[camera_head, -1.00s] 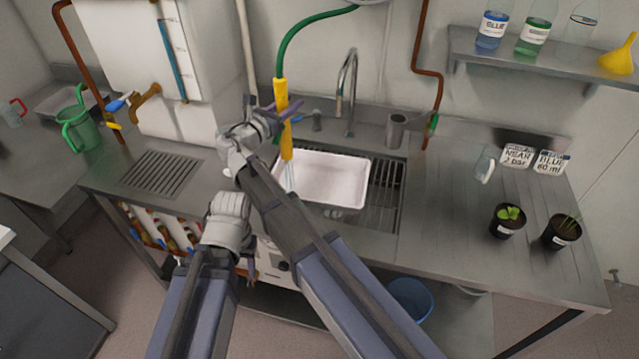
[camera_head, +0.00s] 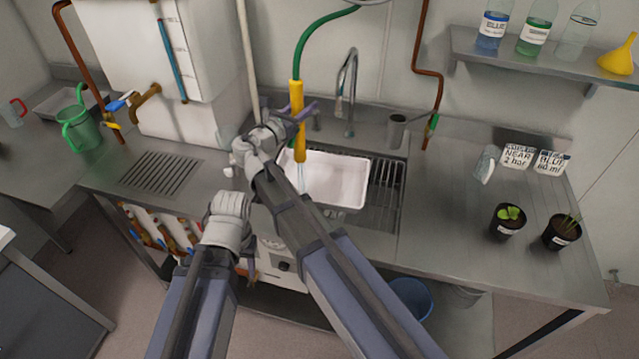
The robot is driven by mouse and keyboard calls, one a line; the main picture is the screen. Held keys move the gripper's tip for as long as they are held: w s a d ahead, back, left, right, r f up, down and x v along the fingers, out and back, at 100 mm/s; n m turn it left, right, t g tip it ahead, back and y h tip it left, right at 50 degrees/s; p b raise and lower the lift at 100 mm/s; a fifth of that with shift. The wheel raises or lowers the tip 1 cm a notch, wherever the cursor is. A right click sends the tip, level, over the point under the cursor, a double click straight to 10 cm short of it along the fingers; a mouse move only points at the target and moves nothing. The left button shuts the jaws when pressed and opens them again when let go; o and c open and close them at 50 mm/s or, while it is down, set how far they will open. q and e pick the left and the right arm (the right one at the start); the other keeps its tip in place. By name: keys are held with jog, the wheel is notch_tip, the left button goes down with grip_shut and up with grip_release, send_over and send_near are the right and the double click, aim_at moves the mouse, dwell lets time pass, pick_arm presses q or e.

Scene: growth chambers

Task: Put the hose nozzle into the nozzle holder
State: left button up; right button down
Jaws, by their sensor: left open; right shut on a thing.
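The yellow hose nozzle (camera_head: 298,140) hangs nearly upright from a green hose (camera_head: 305,38), over the left part of the white tray in the sink. My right gripper (camera_head: 298,114) is shut around its middle. Thin pale streaks like water show below its tip. A grey open-topped cylinder (camera_head: 396,132), which looks like the nozzle holder, stands at the back of the sink, right of the tap and apart from the nozzle. My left gripper (camera_head: 250,268) is low at the counter's front edge, away from the nozzle; it is open and partly hidden by its wrist.
The white tray (camera_head: 350,172) sits in the sink. The metal tap (camera_head: 348,90) stands between nozzle and cylinder. A brown pipe with a green valve (camera_head: 433,122) is just right of the cylinder. Two potted plants (camera_head: 507,220) (camera_head: 562,230) stand on the right counter.

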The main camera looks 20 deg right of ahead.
jog(key=s+d, duration=0.6)
jog(key=d, duration=0.5)
jog(key=s+d, duration=0.7)
jog(key=d, duration=0.4)
jog(key=shift+s, duration=0.2)
dwell(1.2)
jog(key=shift+r, duration=0.1)
notch_tip(320, 180, up, 11)
jog(key=p, duration=1)
jog(key=shift+p, duration=0.4)
jog(key=shift+f, duration=0.2)
